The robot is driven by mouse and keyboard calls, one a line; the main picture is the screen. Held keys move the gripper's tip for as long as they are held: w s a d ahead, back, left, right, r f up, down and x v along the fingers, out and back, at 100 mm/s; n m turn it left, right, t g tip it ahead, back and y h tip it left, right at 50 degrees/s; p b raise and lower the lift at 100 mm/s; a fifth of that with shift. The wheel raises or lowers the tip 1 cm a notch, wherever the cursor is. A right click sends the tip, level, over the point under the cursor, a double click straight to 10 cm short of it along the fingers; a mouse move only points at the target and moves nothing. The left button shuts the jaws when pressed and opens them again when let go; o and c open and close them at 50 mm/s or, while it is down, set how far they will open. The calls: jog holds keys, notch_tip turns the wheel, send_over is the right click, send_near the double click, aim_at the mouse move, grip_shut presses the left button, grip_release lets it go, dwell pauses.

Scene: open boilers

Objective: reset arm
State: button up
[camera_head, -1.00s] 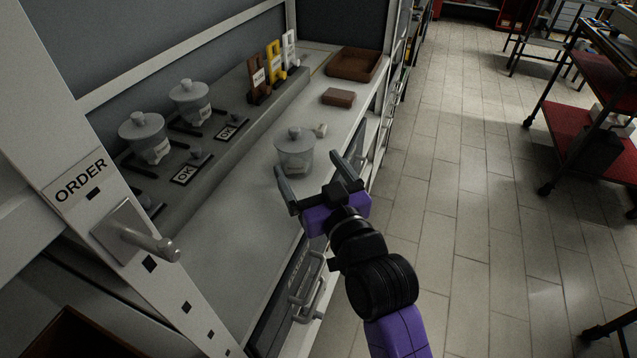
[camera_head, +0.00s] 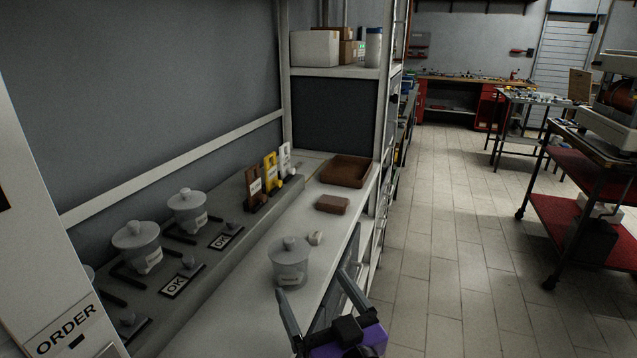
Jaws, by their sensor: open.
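My gripper (camera_head: 325,302) is at the bottom of the head view, with its two grey fingers spread apart and nothing between them. Its purple body is partly cut off by the lower edge. It is at the front edge of the grey counter (camera_head: 233,318), just in front of and to the right of a lidded grey pot (camera_head: 290,262). The finger tips look apart from the pot, though the exact depth gap is hard to tell. The rest of my arm is out of the picture.
Two more lidded pots (camera_head: 137,245) (camera_head: 187,211) stand on the raised ledge by OK plates (camera_head: 174,287). Brown, yellow and white levers (camera_head: 270,172), a brown block (camera_head: 332,204) and a brown tray (camera_head: 345,171) are farther back. A red-shelved cart (camera_head: 568,231) stands right; the tiled floor (camera_head: 450,220) between is clear.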

jog(key=s+d+f+m+h, duration=0.1)
jog(key=s+d+f+h, duration=0.1)
jog(key=s+d, duration=0.5)
jog(key=s+d+f+m+g+h, duration=0.1)
jog(key=s+d+f, duration=0.4)
jog(key=s, duration=1.4)
jog(key=s+d+f+m+g+h, duration=0.1)
jog(key=s+d+f+h, duration=0.3)
jog(key=s+d, duration=0.4)
jog(key=s+m, duration=0.1)
jog(key=s, duration=0.4)
jog(key=shift+s+d+f+m+h, duration=0.25)
jog(key=shift+d+m+h, duration=0.05)
